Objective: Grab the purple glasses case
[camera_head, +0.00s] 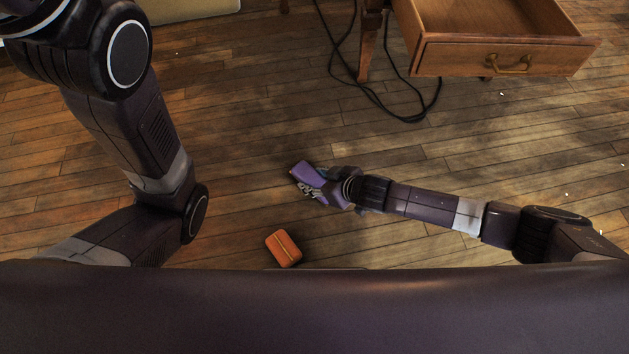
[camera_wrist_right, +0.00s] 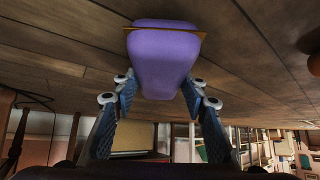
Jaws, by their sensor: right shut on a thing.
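The purple glasses case (camera_head: 307,174) is in the grasp of my right gripper (camera_head: 317,183) near the middle of the head view. In the right wrist view the case (camera_wrist_right: 163,58) sits between the two fingers of the right gripper (camera_wrist_right: 158,95), with a thin gold line near its far end. The fingers are shut on its near part, and the far part sticks out past them. Whether the case touches the floor is hard to tell. My left arm comes in at the left of the head view, but its gripper is out of sight.
An orange case (camera_head: 283,247) lies on the wooden floor (camera_head: 240,120), just in front of my body. A wooden open drawer (camera_head: 500,55) juts out at the upper right. A black cable (camera_head: 385,105) trails on the floor by a table leg. The floor left of the purple case is clear.

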